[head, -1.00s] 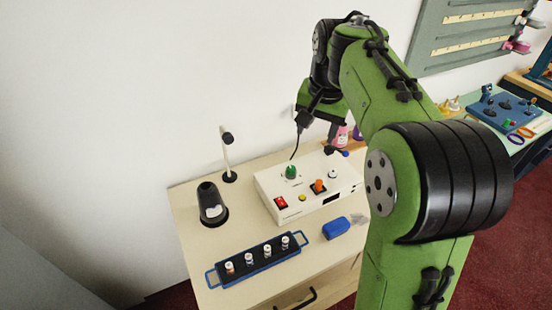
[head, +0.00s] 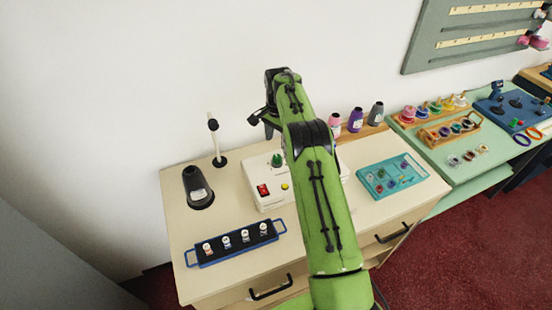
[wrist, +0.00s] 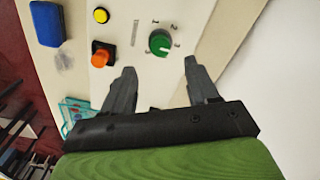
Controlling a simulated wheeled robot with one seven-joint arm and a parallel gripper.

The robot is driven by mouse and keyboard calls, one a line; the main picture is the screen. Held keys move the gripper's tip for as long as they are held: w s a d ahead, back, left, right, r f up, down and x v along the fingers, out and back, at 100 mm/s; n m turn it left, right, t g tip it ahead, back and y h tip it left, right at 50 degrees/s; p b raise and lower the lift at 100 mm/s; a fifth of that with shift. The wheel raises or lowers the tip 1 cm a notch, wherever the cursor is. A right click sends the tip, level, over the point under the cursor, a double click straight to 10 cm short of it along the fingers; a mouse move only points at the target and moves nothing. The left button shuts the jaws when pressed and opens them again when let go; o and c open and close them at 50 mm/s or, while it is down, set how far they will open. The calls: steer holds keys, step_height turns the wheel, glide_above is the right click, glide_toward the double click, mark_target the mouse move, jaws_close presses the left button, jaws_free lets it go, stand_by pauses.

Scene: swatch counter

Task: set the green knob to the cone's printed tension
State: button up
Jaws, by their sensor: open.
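The green knob (head: 277,160) stands on top of the white control box (head: 274,198). My gripper (wrist: 160,70) is open and empty, apart from the knob. In the head view my arm hides most of it. A dark cone (head: 197,184) stands upright on the counter left of the box. Its pale label is unreadable.
A blue-handled tray (head: 235,252) of spools is in front, a thin stand (head: 216,140) behind. Pink, purple and grey cones stand at the back.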

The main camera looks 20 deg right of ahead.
mark_target(277, 157)
step_height(277, 157, down, 8)
steer(key=shift+a, duration=0.1)
steer(key=c, duration=1)
steer(key=shift+c, duration=0.2)
